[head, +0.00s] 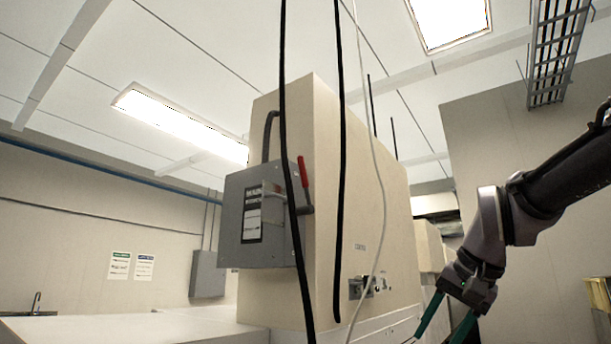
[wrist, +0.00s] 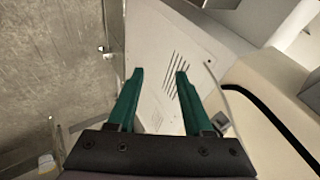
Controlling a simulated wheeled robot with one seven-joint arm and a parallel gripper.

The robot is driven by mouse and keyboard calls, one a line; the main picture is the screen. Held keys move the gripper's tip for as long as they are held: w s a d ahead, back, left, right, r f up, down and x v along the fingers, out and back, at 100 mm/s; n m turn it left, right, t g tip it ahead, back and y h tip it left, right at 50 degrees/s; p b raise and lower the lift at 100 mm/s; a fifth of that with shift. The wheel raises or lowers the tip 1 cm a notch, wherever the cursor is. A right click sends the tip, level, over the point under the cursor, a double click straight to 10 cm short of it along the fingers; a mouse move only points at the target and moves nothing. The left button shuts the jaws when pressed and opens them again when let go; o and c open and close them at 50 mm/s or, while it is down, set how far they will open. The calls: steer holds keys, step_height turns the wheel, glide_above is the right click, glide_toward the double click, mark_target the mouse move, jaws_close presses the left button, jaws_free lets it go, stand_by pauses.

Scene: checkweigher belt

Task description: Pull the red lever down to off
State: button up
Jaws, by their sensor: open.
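The red lever (head: 303,172) is on the right side of a grey switch box (head: 262,215) in the head view. Its red handle points up, tilted slightly left. The box is mounted on a tall cream cabinet (head: 320,120). My gripper (head: 441,329) is low at the right of the head view, well apart from the lever, with its green fingers pointing down. In the wrist view my gripper (wrist: 160,75) is open with nothing between its fingers. The lever does not show in the wrist view.
Black cables (head: 341,200) and a thin white cable (head: 384,200) hang in front of the cabinet, close to the lever. A small outlet panel (head: 357,288) sits low on the cabinet. A vented light panel (wrist: 163,60) lies beyond my fingers. Open space separates my arm from the cabinet.

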steer(key=w+a+r+m+y, duration=0.3)
steer(key=a+r+m+y, duration=0.15)
steer(key=r, duration=0.55)
steer(key=w+a+r+m+y, duration=0.3)
steer(key=a+r+m, duration=0.15)
steer(key=r, duration=0.55)
steer(key=m+y, duration=0.3)
steer(key=y, duration=0.2)
glide_toward(303, 181)
step_height(303, 181, up, 3)
steer(key=x, duration=1)
steer(key=shift+f, duration=0.1)
jaws_close()
